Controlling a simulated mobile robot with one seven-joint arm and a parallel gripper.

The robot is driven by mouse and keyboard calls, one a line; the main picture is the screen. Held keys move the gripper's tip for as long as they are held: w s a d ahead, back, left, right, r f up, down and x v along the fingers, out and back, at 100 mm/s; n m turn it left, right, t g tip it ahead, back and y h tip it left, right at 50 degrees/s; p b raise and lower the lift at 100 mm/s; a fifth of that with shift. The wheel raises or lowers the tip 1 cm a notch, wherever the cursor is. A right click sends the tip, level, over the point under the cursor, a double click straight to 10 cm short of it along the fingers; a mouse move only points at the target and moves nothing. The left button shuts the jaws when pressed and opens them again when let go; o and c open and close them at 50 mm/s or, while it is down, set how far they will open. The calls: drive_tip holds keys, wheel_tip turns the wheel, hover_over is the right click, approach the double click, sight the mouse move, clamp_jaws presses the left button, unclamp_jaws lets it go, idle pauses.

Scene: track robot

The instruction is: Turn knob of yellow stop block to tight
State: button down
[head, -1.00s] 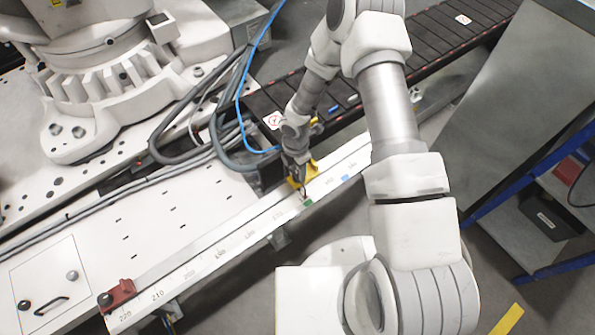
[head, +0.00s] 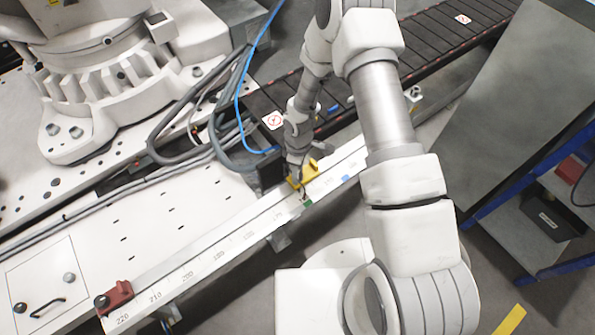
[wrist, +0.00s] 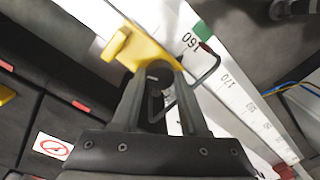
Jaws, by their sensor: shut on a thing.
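The yellow stop block (head: 308,173) sits on the white ruled rail, near the green mark. In the wrist view the yellow stop block (wrist: 143,46) is just beyond my fingertips, close to the 160 mark. My gripper (head: 296,172) points down at the block. In the wrist view my gripper (wrist: 158,78) is shut on the dark knob (wrist: 156,72) at the block's near end. The fingers hide most of the knob, and I cannot tell how tight it is. A thin bent dark rod (wrist: 208,72) shows beside the block.
The white rail (head: 190,267) runs diagonally, with a red stop block (head: 116,295) at its lower left end. A green mark (head: 308,203) and a blue mark (head: 346,178) are on it. A blue cable (head: 238,105) hangs near my wrist. A dark conveyor (head: 430,45) lies behind.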

sight(300, 172)
drive_tip(key=m, duration=0.4)
drive_tip(key=shift+m, duration=0.3)
idle(0.3)
drive_tip(key=shift+c, duration=2.2)
unclamp_jaws()
wheel_tip(300, 172, up, 18)
drive_tip(key=p, duration=0.5)
drive_tip(key=shift+w+d+f, duration=0.25)
drive_tip(key=shift+d, duration=0.05)
